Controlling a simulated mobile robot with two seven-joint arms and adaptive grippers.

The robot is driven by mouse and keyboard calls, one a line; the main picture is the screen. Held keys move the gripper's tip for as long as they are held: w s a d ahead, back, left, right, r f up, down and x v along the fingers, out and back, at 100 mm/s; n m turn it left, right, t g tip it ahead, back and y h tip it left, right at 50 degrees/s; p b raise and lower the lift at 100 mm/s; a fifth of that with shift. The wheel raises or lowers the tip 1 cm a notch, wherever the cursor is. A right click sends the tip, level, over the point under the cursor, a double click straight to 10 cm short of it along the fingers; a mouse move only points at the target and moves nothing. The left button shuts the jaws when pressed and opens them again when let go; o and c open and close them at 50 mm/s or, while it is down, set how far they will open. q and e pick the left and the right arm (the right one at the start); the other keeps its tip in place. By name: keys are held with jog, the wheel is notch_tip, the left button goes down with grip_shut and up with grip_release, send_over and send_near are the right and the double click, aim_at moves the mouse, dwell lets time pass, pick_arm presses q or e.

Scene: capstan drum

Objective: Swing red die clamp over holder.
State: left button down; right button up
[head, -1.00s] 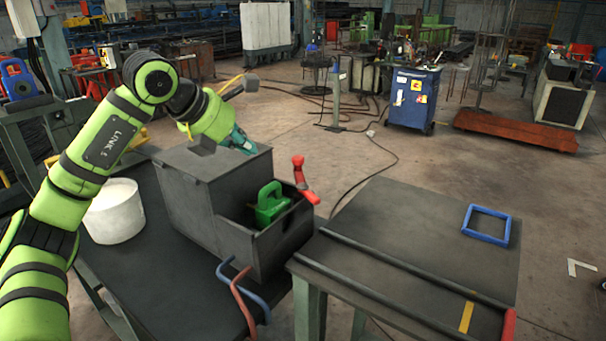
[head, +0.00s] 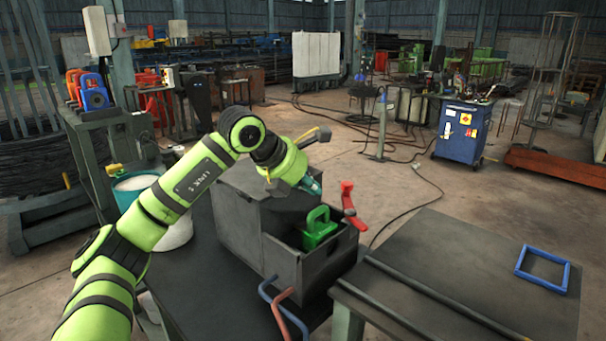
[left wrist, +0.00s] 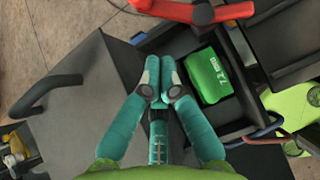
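The red die clamp (head: 350,204) stands at the right edge of the dark grey box, tilted, its knob end up; in the left wrist view its red bar (left wrist: 190,11) runs along the top. The open front compartment, the holder (head: 293,270), contains a green die (head: 318,228); the die shows a "7.2 mm" label in the left wrist view (left wrist: 208,77). My left gripper (head: 317,190) is above the box, left of the clamp and apart from it. Its teal fingers (left wrist: 160,72) are together with nothing visible between them. My right gripper is out of view.
A side table (head: 470,275) with a blue square frame (head: 544,269) stands at the right. Blue and red bent bars (head: 283,310) stick out at the box's front. A white bucket (head: 178,228) is left of the box. A dark curved handle (left wrist: 45,93) shows in the wrist view.

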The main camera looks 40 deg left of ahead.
aim_at(346, 197)
pick_arm(q)
jog(key=w+p, duration=0.1)
jog(key=w, duration=0.1)
jog(key=w+f, duration=0.1)
jog(key=w, duration=0.1)
jog(key=w+d+f+p, duration=0.1)
jog(key=w, duration=0.1)
jog(key=shift+d+f+p, duration=0.1)
jog(key=shift+f+p, duration=0.05)
jog(key=shift+p, duration=0.2)
jog(key=shift+w+f, duration=0.15)
jog(key=shift+w, duration=0.15)
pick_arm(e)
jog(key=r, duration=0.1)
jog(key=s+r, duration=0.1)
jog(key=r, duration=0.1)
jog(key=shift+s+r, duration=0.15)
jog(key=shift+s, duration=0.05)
pick_arm(q)
jog(key=shift+w+d+m+h+p, duration=0.1)
jog(key=shift+w+m+h+p, duration=0.05)
jog(key=shift+m+h+p, duration=0.2)
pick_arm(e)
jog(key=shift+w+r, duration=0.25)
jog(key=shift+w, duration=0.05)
